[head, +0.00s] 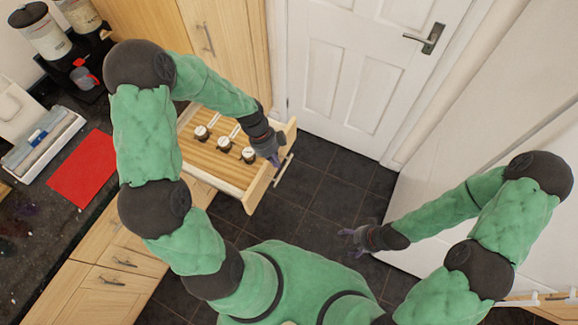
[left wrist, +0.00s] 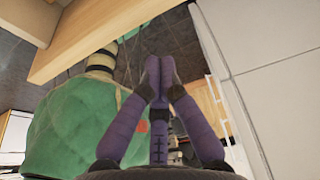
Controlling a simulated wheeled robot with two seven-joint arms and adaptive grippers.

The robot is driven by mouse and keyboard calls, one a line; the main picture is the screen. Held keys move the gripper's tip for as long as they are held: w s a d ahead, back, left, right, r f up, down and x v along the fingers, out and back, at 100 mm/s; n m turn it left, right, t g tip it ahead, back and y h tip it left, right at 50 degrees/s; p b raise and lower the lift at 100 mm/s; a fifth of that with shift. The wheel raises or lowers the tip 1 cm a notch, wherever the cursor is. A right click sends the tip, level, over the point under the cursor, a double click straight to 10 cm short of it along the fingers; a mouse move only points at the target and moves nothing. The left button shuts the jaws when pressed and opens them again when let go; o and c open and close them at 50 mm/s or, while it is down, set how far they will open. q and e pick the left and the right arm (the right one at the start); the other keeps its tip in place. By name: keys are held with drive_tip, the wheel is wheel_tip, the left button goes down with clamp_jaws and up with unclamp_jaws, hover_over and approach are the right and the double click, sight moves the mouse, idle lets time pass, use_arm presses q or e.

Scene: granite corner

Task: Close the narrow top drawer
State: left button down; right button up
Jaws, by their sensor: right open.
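The narrow top drawer (head: 262,190) stands pulled out from the light wood cabinets, with its front panel and bar handle (head: 284,169) facing right. Several small dark-lidded jars lie inside it. My right gripper (head: 350,240) is open and empty over the floor, away from the drawer.
A dark granite counter (head: 50,215) with a red mat (head: 82,168) and dispensers (head: 42,32) runs along the left. A tall wooden cabinet (head: 240,50) and a white door (head: 360,75) stand behind. The dark tiled floor (head: 320,185) right of the drawer is clear.

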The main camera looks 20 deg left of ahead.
use_arm(q)
drive_tip(key=b+x, duration=0.2)
drive_tip(key=x, duration=0.8)
use_arm(e)
drive_tip(key=shift+w+f, duration=0.1)
drive_tip(key=shift+f, duration=0.8)
use_arm(q)
drive_tip(key=shift+w+r, duration=0.1)
